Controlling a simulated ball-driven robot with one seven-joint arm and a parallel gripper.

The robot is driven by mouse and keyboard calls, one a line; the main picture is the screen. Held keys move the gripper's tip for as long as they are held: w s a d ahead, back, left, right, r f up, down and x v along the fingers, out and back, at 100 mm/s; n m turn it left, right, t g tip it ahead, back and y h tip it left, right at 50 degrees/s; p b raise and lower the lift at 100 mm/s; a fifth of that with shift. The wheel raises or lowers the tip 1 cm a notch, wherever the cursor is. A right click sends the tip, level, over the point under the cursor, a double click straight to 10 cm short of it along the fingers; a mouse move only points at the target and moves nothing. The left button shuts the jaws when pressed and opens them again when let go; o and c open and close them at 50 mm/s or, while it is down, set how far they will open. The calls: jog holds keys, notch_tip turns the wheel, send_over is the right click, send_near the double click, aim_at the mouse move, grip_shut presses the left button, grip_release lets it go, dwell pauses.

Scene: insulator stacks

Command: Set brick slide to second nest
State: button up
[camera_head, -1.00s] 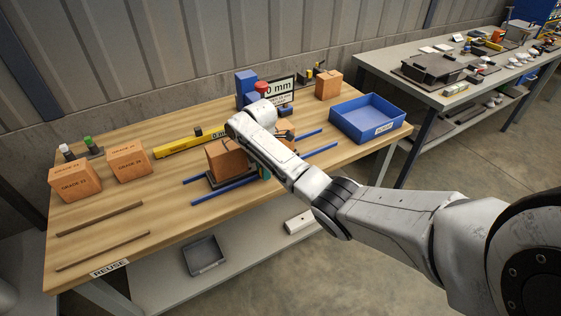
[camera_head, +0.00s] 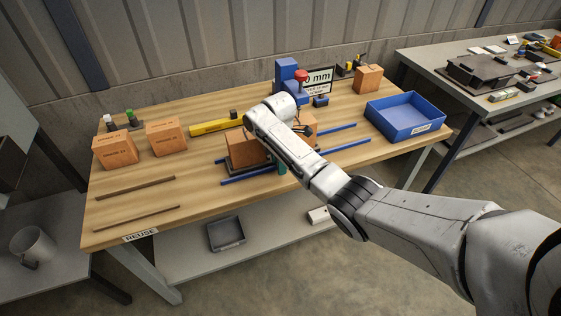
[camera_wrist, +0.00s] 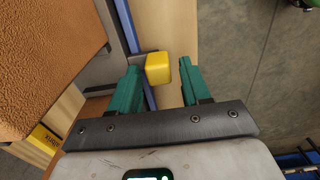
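An orange-brown brick (camera_head: 243,148) sits on a dark slide plate (camera_head: 236,164) between two blue rails (camera_head: 247,180) on the wooden bench. In the wrist view the brick (camera_wrist: 45,45) fills the upper left, with the grey slide (camera_wrist: 100,68) beside it. A yellow block (camera_wrist: 158,68), apparently a handle at the slide's edge, shows between the teal fingertips. My gripper (camera_wrist: 160,76) is open, with a finger on each side of the yellow block and small gaps visible. In the head view my arm partly hides the slide's right side. I cannot make out the nests.
Two bricks (camera_head: 115,149) stand at the bench's left. Another brick (camera_head: 368,79) is at the back right, near a blue tray (camera_head: 405,118). A yellow bar (camera_head: 209,127) and a blue gauge stand (camera_head: 287,72) with a display lie behind the slide. The rails' right stretch looks clear.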

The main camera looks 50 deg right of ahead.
jog(key=shift+o, duration=0.2)
jog(key=shift+s+d, duration=0.1)
jog(key=shift+d, duration=0.05)
jog(key=shift+r, duration=0.6)
notch_tip(320, 180, up, 10)
jog(key=shift+f+b, duration=0.2)
jog(key=shift+b, duration=0.1)
jog(key=s+a+f+m+t+y, duration=0.15)
jog(key=s+a+f, duration=0.35)
jog(key=a, duration=0.5)
jog(key=s+a+f+m+g, duration=0.1)
jog(key=s+a+f+m, duration=0.15)
jog(key=a+f, duration=0.5)
jog(key=s+a+m+h, duration=0.1)
jog(key=s+a+m, duration=0.2)
jog(key=s, duration=0.8)
jog(key=s+a+m, duration=0.3)
jog(key=s+m, duration=0.2)
jog(key=s, duration=0.6)
jog(key=shift+s+r+h, duration=0.15)
jog(key=shift+r+h, duration=0.05)
jog(key=shift+h, duration=0.15)
